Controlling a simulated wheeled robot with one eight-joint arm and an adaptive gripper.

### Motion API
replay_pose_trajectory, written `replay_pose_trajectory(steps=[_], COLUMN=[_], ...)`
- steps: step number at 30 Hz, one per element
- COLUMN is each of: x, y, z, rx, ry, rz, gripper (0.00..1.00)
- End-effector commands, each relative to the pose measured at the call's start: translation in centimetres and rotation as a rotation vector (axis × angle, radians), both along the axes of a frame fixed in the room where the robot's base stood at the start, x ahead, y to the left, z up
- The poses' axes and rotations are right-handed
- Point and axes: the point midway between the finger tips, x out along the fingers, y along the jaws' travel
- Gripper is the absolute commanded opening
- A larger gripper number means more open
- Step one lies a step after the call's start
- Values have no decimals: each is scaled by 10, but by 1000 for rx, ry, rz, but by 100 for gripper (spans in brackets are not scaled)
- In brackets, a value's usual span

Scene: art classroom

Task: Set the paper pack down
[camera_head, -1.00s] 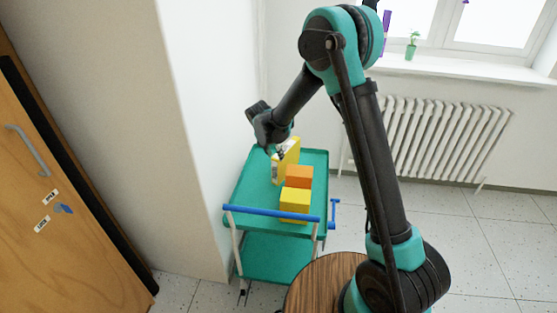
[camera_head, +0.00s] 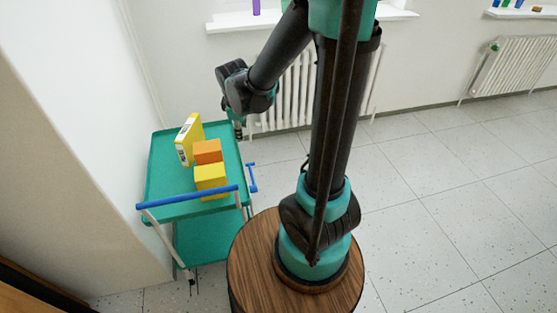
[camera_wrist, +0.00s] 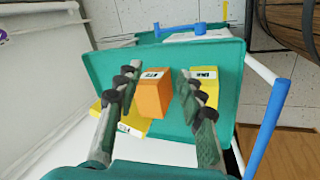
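The paper pack appears to be the tall, thin yellow pack (camera_head: 189,141) with a pale printed label. It stands upright on the top tray of the teal cart (camera_head: 162,188), at the back left of two boxes. In the wrist view the yellow pack (camera_wrist: 128,147) is partly hidden behind the left finger. My gripper (camera_head: 239,131) is apart from the pack, above and to its right near the cart's right edge. In the wrist view my gripper (camera_wrist: 160,73) has its fingers spread with nothing held between them; the boxes lie beyond.
An orange box (camera_head: 207,151) and a yellow box (camera_head: 211,179) stand on the tray in front of the pack. The cart has a blue handle (camera_head: 188,198). A wall is close on its left, a radiator (camera_head: 300,95) behind. Open floor lies to the right.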

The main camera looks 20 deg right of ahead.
Motion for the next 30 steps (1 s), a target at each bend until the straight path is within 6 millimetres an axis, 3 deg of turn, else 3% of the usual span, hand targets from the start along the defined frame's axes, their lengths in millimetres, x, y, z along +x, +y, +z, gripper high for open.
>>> replay_pose_trajectory(steps=[1,6,13,18,30], x=[-20,-79,-139,-156,-157], y=[-17,-54,-79,-84,-84], z=[1,-4,-20,-26,-27], rx=[45,209,383,439,444], ry=[-9,-38,-66,-74,-75], rz=[-117,-518,-937,-1067,-1080], gripper=[39,39,39,39,39])
